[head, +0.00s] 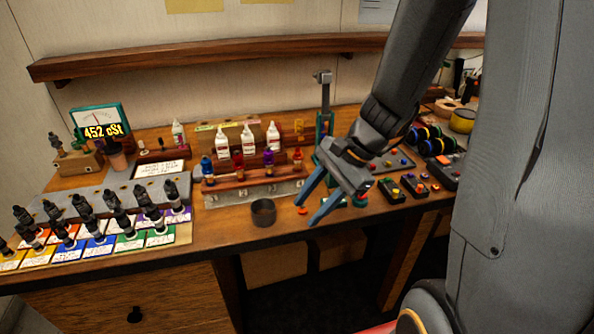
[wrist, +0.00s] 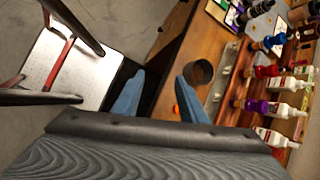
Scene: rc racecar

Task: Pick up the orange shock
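My gripper (head: 308,206) is open and empty, above the front of the bench and to the right of a dark round cup. Its two blue fingers also show spread apart in the wrist view (wrist: 160,84). A small upright orange-red piece (head: 296,159) stands at the right end of the wooden rack, beyond my gripper; it looks like the orange shock, but is too small to be sure. Blue (head: 207,167), red (head: 238,164) and purple (head: 268,160) pieces stand to its left. My gripper body hides part of the bench in the wrist view.
The dark cup (head: 263,212) stands near the bench's front edge. A small orange-red disc (head: 302,211) lies beside my fingers. White bottles (head: 248,138) stand behind the rack (head: 225,184). Black shocks on coloured cards fill the left. A chair (wrist: 62,60) stands beside the bench.

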